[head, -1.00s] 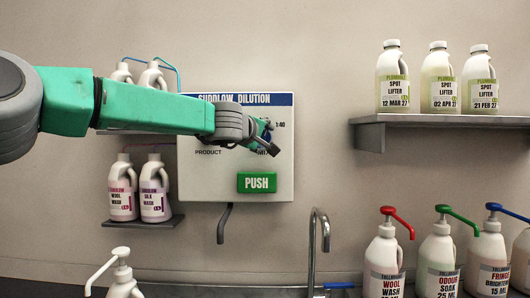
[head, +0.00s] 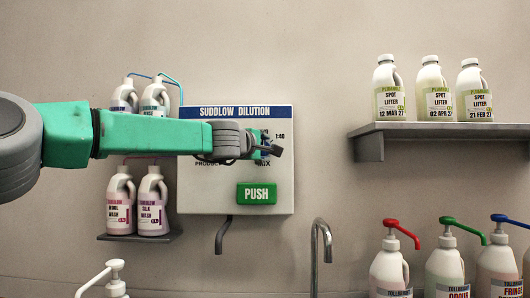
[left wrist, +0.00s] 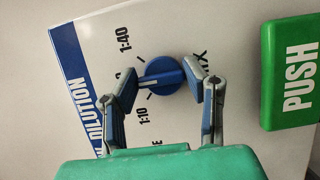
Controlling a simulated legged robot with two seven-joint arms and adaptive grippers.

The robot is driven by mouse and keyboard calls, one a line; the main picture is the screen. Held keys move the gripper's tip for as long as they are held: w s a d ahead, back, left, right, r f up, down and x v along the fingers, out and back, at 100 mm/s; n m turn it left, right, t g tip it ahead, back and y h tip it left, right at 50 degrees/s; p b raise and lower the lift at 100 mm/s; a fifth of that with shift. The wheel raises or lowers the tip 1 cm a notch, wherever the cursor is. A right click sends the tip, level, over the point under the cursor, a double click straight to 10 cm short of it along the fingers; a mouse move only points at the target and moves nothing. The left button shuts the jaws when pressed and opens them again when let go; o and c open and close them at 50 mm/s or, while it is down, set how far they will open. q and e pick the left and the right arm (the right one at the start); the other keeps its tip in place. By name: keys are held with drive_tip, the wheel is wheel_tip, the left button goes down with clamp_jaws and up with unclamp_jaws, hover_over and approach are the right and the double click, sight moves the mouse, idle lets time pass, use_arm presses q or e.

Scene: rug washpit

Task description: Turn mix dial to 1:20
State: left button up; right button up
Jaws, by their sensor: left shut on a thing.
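The blue mix dial (left wrist: 168,76) is on the white Suddlow Dilution panel (head: 225,188). In the left wrist view my left gripper (left wrist: 169,88) is shut on the dial, one finger on each side. The dial's pale pointer line faces picture left, between the 1:40 label (left wrist: 125,40) and the 1:10 label (left wrist: 143,114). The label between those two is mostly hidden behind a finger. In the head view my left gripper (head: 268,150) covers most of the dial. My right gripper is not in view.
A green PUSH button (head: 256,193) sits below the dial on the panel. Wash bottles (head: 119,205) stand on a shelf to the left. A spout (head: 222,237) and tap (head: 320,250) are below. Spot lifter bottles (head: 433,90) stand on the right shelf (head: 440,130).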

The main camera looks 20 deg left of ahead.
use_arm(q)
drive_tip(key=shift+w+d+f, duration=0.1)
drive_tip(key=shift+f, duration=0.35)
drive_tip(key=o, duration=1.1)
drive_tip(key=shift+r, duration=0.1)
drive_tip(key=shift+o, duration=0.2)
drive_tip(key=shift+a+r, duration=0.1)
drive_tip(key=shift+a, duration=0.1)
drive_tip(key=shift+s+a, duration=0.1)
drive_tip(key=shift+s, duration=0.15)
drive_tip(key=s+a, duration=0.1)
drive_tip(key=s, duration=1)
drive_tip(key=shift+s+a, duration=0.2)
drive_tip(key=shift+s, duration=0.1)
